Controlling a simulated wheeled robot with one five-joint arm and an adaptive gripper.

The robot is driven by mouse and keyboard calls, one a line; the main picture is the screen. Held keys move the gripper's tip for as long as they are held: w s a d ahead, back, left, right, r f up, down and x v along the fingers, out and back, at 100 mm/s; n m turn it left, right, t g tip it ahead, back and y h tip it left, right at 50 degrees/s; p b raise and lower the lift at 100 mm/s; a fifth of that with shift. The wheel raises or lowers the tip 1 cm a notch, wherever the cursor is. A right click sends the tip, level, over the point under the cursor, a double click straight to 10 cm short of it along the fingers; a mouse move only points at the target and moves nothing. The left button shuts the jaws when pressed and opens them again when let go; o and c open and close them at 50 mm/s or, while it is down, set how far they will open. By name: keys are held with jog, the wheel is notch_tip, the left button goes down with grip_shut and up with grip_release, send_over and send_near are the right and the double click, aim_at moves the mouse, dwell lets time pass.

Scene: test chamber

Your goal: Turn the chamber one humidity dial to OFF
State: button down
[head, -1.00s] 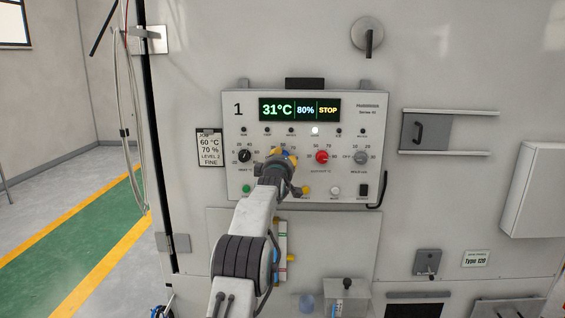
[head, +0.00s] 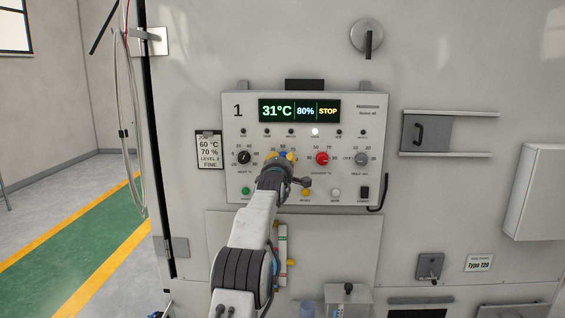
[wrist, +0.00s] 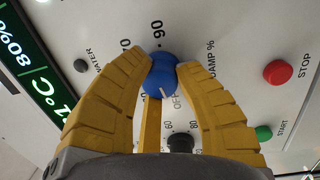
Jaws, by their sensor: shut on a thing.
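The humidity dial is a blue knob (wrist: 160,72) beside the "DAMP %" label in the wrist view. Its white pointer line lies on the side toward the printed OFF and appears to point at or close to it. My gripper (wrist: 163,70) has its yellow fingers closed around the blue knob. In the head view my gripper (head: 280,160) is at the lower middle of the chamber one panel (head: 232,115) and hides most of the dial. The panel's display (head: 300,110) reads 31°C, 80% and STOP.
A black dial (head: 244,157) is left of my gripper; a red dial (head: 321,158) and a grey dial (head: 361,159) are to its right. Push buttons line the panel's bottom, including a green one (head: 245,191). A job card (head: 209,150) hangs at the left.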

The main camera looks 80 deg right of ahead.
dwell(0.4)
jog(key=c, duration=0.9)
grip_release()
jog(key=shift+d, duration=0.1)
jog(key=a, duration=1.2)
jog(key=shift+f, duration=0.35)
dwell(0.3)
